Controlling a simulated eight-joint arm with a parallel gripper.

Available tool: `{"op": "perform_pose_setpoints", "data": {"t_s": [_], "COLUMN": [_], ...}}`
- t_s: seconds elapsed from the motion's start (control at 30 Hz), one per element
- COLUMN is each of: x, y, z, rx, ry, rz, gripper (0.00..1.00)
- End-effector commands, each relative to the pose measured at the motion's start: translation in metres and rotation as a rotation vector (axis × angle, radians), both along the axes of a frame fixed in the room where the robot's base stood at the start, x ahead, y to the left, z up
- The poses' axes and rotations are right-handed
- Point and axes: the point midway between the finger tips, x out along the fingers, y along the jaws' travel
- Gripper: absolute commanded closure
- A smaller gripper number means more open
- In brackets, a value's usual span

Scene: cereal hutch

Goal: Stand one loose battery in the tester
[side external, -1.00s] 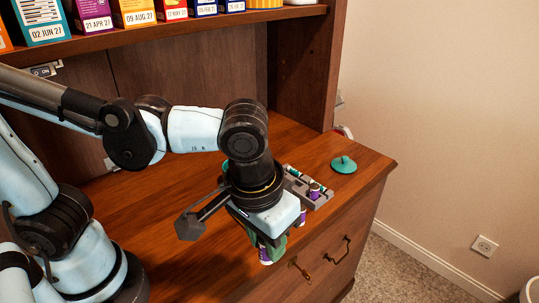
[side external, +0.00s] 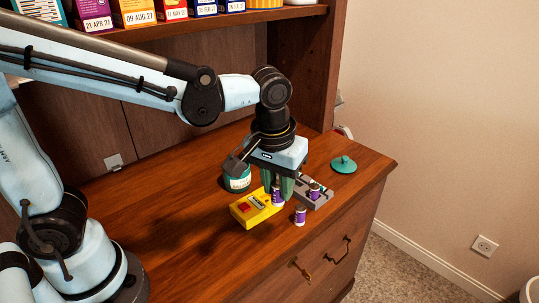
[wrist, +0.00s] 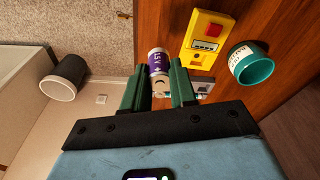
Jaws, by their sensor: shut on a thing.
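My gripper (side external: 279,187) points down with green fingers shut on a purple-and-white battery (side external: 277,198). The battery also shows between the fingertips in the wrist view (wrist: 158,62). The yellow tester (side external: 252,208), with a red patch, lies on the wooden top. The held battery is close by its right end in the side view; I cannot tell whether they touch. The tester also shows in the wrist view (wrist: 206,42). Another purple battery (side external: 300,216) stands loose on the wood, just right of the tester.
A grey tray (side external: 322,201) with batteries in it lies behind the gripper, partly hidden. A teal jar (side external: 236,182) stands behind the tester. A teal lid (side external: 344,165) lies at the back right. The wooden top (side external: 180,205) is clear on the left.

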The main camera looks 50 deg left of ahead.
Motion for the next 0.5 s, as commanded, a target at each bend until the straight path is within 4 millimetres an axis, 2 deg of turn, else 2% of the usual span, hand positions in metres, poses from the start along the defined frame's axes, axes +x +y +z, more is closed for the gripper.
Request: {"op": "perform_pose_setpoints", "data": {"t_s": [0.03,0.2,0.33,0.5], "x": [0.013,0.039,0.049,0.053], "y": [0.017,0.060,0.080,0.089], "z": [-0.001,-0.005,-0.007,-0.011], "rx": [0.000,0.001,0.001,0.001], "ry": [0.000,-0.002,-0.002,-0.002], "rz": [0.039,0.120,0.155,0.169], "gripper": [1.00,1.00,1.00,1.00]}}
